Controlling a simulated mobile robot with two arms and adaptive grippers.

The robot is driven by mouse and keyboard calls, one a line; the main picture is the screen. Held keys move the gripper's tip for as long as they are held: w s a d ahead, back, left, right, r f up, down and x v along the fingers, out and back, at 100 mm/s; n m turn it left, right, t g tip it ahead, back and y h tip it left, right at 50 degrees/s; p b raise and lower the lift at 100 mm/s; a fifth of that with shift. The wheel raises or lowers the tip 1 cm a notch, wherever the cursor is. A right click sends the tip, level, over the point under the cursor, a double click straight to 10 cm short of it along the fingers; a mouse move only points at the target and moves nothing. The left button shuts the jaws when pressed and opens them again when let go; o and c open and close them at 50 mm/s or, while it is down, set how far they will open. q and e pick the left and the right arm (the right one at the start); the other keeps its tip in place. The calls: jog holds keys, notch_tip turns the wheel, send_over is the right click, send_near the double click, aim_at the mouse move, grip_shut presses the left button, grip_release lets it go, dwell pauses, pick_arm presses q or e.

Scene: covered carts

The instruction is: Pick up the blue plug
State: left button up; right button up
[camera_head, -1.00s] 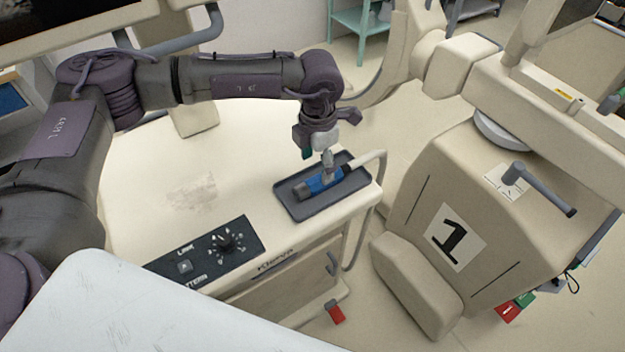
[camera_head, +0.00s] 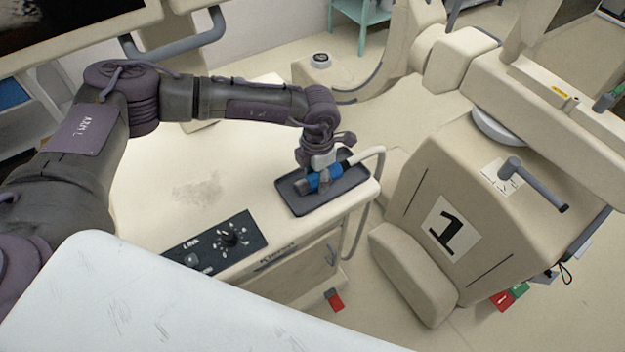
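The blue plug (camera_head: 336,172) lies in a dark grey tray (camera_head: 345,191) on the cream cart top. It is a blue cylinder with dark ends, set slantwise in the tray. My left gripper (camera_head: 324,182) is down at the middle of the plug, pointing downward. One grey finger shows in front of the plug and covers part of it. The far finger is hidden, so I cannot tell whether the fingers press on the plug. My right gripper is not in view.
A dark control panel (camera_head: 215,243) is on the cart's front left. A curved rail (camera_head: 378,165) rises beside the tray's right. A white surface (camera_head: 150,305) fills the lower left.

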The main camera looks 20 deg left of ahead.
pick_arm(q)
grip_shut()
jog(key=shift+r, duration=0.15)
